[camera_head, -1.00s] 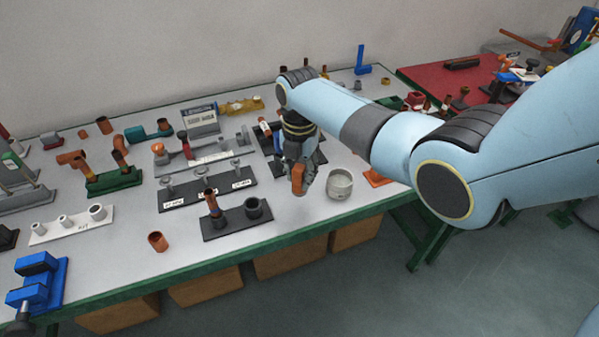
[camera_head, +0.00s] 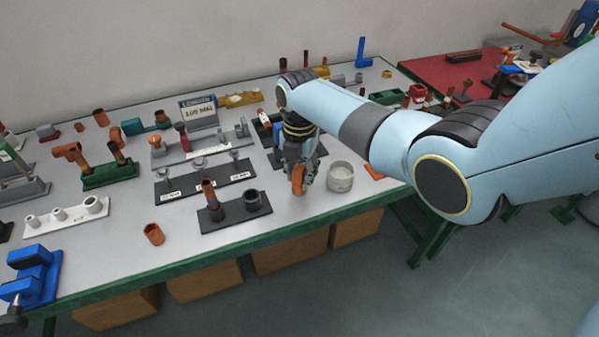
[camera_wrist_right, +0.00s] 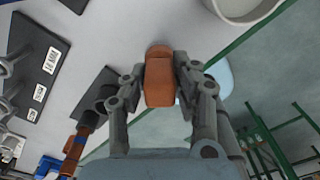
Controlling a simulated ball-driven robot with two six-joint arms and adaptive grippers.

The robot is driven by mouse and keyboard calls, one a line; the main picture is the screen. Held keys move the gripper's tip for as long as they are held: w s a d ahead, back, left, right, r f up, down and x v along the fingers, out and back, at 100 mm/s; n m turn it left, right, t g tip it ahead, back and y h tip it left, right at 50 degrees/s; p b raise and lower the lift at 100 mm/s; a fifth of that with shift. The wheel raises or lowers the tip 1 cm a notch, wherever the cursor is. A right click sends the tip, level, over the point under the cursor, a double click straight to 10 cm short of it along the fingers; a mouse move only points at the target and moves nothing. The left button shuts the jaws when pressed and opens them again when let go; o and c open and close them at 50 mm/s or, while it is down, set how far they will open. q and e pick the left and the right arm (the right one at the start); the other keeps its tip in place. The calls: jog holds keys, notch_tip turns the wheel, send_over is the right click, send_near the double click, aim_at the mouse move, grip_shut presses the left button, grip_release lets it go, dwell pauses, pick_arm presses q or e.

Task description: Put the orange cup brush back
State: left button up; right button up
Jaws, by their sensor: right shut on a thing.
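My right gripper (camera_head: 298,178) is shut on the orange cup brush (camera_head: 298,184) near the front edge of the bench. In the right wrist view, the orange-brown piece (camera_wrist_right: 159,82) sits between the two fingers of my right gripper (camera_wrist_right: 160,72). In the head view, the fingers and wrist hide part of it. A dark holder (camera_head: 213,225) with two round sockets stands to the left of the gripper. One socket holds a brown piece (camera_head: 209,191) with a blue part; the other socket (camera_head: 252,200) looks empty. My left gripper is out of view.
A white-grey pot (camera_head: 340,177) stands close to the right of the gripper. A dark labelled rack (camera_head: 180,195) and a white rack (camera_head: 65,228) lie to the left. A loose copper-coloured cup (camera_head: 154,234) and a blue vise (camera_head: 35,280) are near the front left edge.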

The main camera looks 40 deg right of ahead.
jog(key=shift+f+b, duration=0.65)
jog(key=shift+f, duration=0.3)
jog(key=o, duration=1)
jog(key=shift+o, duration=0.2)
